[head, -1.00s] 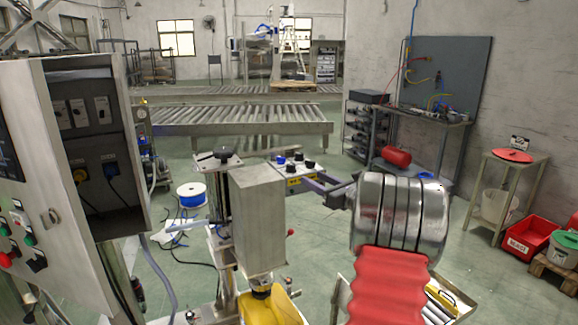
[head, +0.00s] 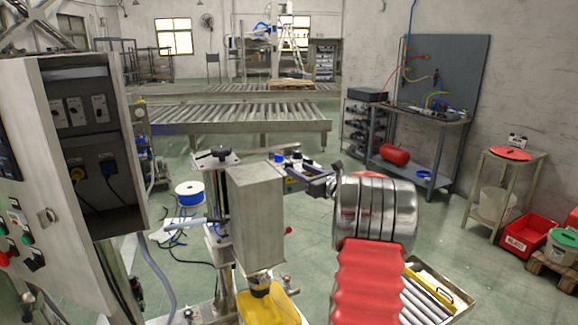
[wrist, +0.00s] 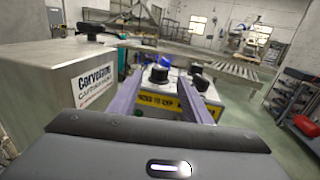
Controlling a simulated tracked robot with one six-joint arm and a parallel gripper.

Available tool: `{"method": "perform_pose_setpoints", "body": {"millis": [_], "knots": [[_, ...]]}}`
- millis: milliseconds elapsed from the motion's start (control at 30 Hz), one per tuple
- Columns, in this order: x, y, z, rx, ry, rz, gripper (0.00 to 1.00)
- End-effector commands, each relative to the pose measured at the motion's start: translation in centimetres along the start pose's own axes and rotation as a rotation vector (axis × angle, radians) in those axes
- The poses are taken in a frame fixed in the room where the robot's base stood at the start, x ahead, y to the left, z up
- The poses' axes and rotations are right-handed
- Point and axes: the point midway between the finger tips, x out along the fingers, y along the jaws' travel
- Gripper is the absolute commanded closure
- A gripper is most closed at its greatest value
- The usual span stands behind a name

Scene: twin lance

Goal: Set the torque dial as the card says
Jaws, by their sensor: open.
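A low box with a yellow label (wrist: 157,100) bears several dark knobs. One black knob (wrist: 159,74) stands between the tips of my gripper's lavender fingers (wrist: 160,80) in the wrist view. The fingers are apart, one on each side of it; I cannot tell whether they touch it. More black knobs (wrist: 196,82) sit just right of the right finger. In the head view my gripper (head: 292,174) reaches left to the box, largely hiding it.
A tall grey metal housing (head: 256,215) stands close left of my gripper; it also shows in the wrist view (wrist: 80,85). An open control cabinet (head: 75,170) is at far left. A roller conveyor (head: 235,118) lies behind.

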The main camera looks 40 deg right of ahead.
Motion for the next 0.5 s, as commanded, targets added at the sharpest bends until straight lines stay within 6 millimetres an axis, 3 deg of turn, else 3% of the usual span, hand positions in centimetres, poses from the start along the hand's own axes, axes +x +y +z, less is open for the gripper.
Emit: {"method": "perform_pose_setpoints", "body": {"millis": [300,500], "knots": [[4.8,0.0,-0.1,0.0,0.001,0.0,0.56],[6.6,0.0,-0.1,0.0,0.001,0.0,0.56]]}}
